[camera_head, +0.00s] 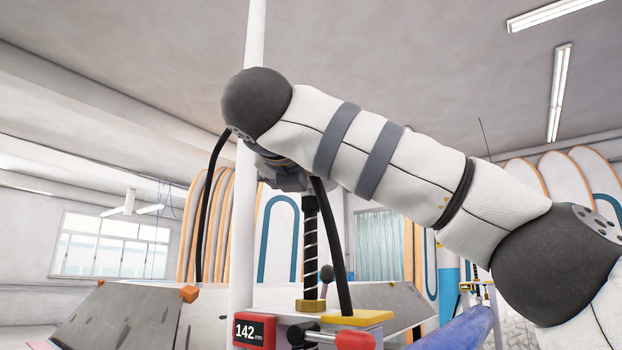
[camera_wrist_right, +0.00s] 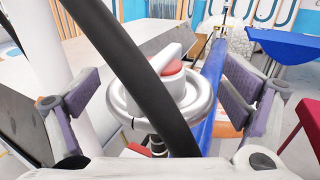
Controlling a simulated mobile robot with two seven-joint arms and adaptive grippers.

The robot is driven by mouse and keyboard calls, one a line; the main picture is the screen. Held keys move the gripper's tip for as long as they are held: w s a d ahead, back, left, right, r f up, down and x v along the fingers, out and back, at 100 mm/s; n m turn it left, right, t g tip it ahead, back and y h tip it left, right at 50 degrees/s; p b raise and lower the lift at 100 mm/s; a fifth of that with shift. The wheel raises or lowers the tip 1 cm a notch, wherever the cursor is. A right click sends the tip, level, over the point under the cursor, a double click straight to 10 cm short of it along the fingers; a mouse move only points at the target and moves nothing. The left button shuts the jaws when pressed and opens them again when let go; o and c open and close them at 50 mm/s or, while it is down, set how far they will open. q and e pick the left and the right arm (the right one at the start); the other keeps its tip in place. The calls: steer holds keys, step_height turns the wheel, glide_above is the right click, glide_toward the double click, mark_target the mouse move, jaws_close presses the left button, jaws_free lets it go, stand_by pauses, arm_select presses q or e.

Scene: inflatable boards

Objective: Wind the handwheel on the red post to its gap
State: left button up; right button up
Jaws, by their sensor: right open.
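The handwheel (camera_wrist_right: 200,108) is a silvery round wheel with a raised white and red grip (camera_wrist_right: 173,65) across its top. It shows in the right wrist view, between the fingers of my right gripper (camera_wrist_right: 158,100), which is open with a gap on both sides. In the head view my right gripper (camera_head: 287,180) is over the dark threaded screw (camera_head: 310,245), and the wheel is hidden there. A red display box (camera_head: 254,331) reading 142 mm stands beside the screw. My left gripper is not in view.
A white pole (camera_head: 243,220) rises close left of the gripper. Grey sloped panels (camera_head: 125,318) lie left and right. A blue tube (camera_wrist_right: 208,85) runs beside the wheel. Boards (camera_head: 280,240) stand along the back wall. A dark hose crosses the wrist view in front of the wheel.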

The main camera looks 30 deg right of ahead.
steer(key=c, duration=1.2)
steer(key=shift+n+t+y, duration=0.3)
steer(key=shift+y, duration=0.1)
